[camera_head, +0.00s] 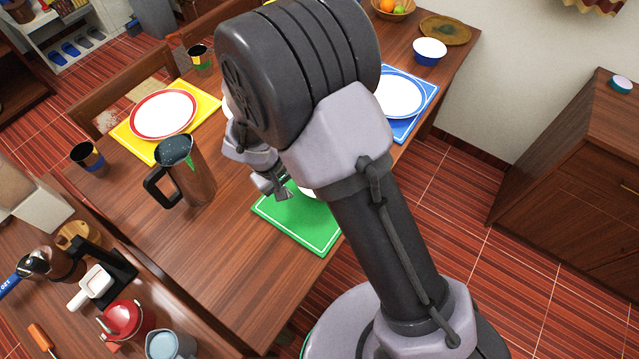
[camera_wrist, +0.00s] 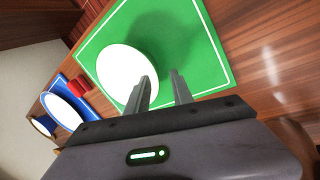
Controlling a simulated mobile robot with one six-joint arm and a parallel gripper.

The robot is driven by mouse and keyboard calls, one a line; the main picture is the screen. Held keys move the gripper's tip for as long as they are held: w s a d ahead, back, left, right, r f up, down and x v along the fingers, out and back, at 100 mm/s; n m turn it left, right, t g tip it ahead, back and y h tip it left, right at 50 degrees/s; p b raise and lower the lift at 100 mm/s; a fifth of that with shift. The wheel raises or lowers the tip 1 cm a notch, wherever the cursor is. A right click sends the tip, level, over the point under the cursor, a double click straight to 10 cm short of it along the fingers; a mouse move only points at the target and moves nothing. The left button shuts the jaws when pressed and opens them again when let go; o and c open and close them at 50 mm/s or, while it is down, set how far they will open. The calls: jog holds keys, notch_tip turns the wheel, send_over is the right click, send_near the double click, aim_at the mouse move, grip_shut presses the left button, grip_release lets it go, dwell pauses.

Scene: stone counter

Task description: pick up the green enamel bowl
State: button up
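A round dish with a white inside (camera_wrist: 124,75) rests on the green placemat (camera_wrist: 193,41) in the wrist view. Its outer wall does not show clearly, so I cannot confirm that it is the green enamel bowl. In the head view my arm hides most of it, and the green placemat (camera_head: 297,229) shows below my wrist. My gripper (camera_wrist: 160,83) is open, its two fingers apart with nothing seen between them. In the wrist view the left finger overlaps the dish's right edge and the right finger is over the mat. I cannot tell the height of the fingertips.
A metal pitcher (camera_head: 193,172) stands left of my gripper on the wooden table. A red-rimmed plate (camera_head: 163,113) lies on a yellow mat, a white plate (camera_head: 398,96) on a blue mat. A blue bowl (camera_head: 430,52) stands farther back. Bare table lies left of the green mat.

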jog(key=x, duration=0.2)
jog(key=b+x, duration=0.1)
jog(key=w+b+x, duration=0.1)
jog(key=x, duration=0.1)
jog(key=shift+d+f, duration=0.2)
jog(key=shift+d, duration=0.1)
jog(key=shift+r, duration=0.15)
grip_shut()
dwell(0.8)
